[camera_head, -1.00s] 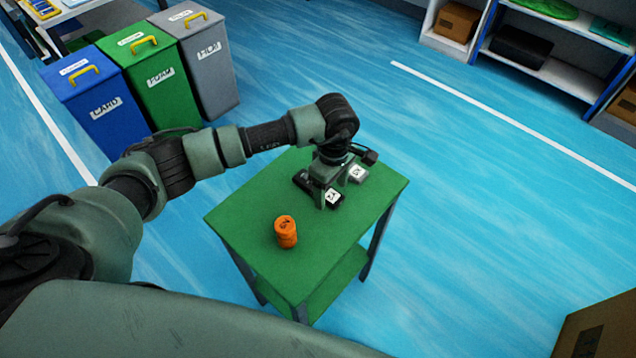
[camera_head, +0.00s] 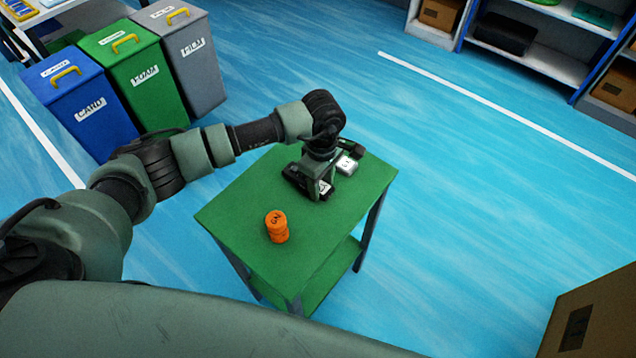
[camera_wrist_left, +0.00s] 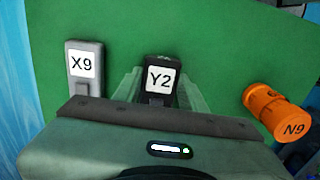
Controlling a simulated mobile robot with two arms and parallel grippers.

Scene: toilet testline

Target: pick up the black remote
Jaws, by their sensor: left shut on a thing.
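The black remote (camera_head: 326,188) with a white label lies on the green table (camera_head: 240,208). In the left wrist view the black remote (camera_wrist_left: 160,66) carries the label Y2 and sits between the two fingers of my left gripper (camera_wrist_left: 157,92). My left gripper (camera_head: 319,190) reaches down from above and is shut on the remote. The gripper hides part of the remote in the head view. I cannot tell whether the remote is lifted off the table. My right gripper is in neither view.
A grey device (camera_head: 346,165) labelled X9 (camera_wrist_left: 84,66) lies close beside the remote. Blue (camera_head: 92,112), green (camera_head: 145,80) and grey (camera_head: 196,68) bins stand at left. Shelves (camera_head: 545,55) stand at the far right.

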